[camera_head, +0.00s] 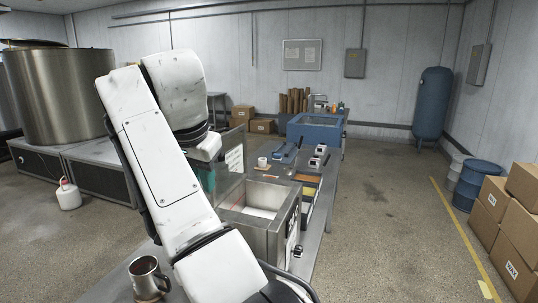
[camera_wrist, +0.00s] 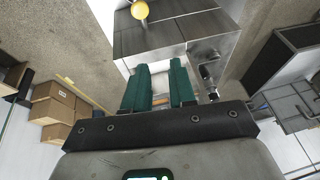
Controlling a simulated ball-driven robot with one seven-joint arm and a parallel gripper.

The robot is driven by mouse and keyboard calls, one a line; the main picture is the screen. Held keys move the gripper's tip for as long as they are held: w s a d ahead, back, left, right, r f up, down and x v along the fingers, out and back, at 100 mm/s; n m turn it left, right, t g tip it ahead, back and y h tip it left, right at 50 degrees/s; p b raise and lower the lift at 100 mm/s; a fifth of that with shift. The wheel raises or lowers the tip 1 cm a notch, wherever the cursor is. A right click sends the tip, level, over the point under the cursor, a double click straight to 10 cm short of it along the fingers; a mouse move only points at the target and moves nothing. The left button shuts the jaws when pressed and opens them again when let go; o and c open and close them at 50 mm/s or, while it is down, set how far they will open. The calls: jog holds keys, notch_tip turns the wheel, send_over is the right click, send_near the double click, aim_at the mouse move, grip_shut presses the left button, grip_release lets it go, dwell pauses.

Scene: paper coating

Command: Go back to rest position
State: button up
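My gripper (camera_wrist: 161,72) shows in the wrist view with two green fingers held apart. The gap between them is empty, so it is open. I cannot tell how far the fingertips are from the steel. In the head view my white arm is raised and bent across the left middle, over the workbench. A bit of teal shows behind my arm there, which may be a finger; most of the gripper is hidden.
A steel basin (camera_head: 264,228) stands on the long bench (camera_head: 322,210), close to my arm. A metal mug (camera_head: 147,277) is at the bench's near end and a white cup (camera_head: 262,163) farther back. Cardboard boxes (camera_head: 507,258) and a blue drum (camera_head: 474,184) stand right; the floor between is clear.

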jog(key=s+d+f, duration=0.1)
jog(key=d+f, duration=0.3)
jog(key=f, duration=0.3)
jog(key=d+f+n+g, duration=0.1)
jog(key=d+f, duration=0.2)
jog(key=f, duration=0.4)
jog(key=s+d+f, duration=0.1)
jog(key=d+f, duration=0.3)
jog(key=f, duration=0.3)
jog(key=s+d+f+n+g+b, duration=0.1)
jog(key=s+d+f, duration=0.35)
jog(key=f, duration=0.25)
jog(key=s+d+f, duration=0.3)
jog(key=d+f, duration=0.3)
jog(key=f, duration=0.1)
jog(key=s+d+f, duration=0.8)
jog(key=s, duration=0.2)
jog(key=s+d+f, duration=0.1)
jog(key=s+d, duration=0.2)
jog(key=s, duration=0.5)
jog(key=s+d+f+g, duration=0.1)
jog(key=s+d, duration=0.3)
jog(key=s, duration=0.4)
jog(key=s+d+f+n+b, duration=0.1)
jog(key=s+d, duration=0.3)
jog(key=s, duration=0.4)
jog(key=shift+s, duration=0.15)
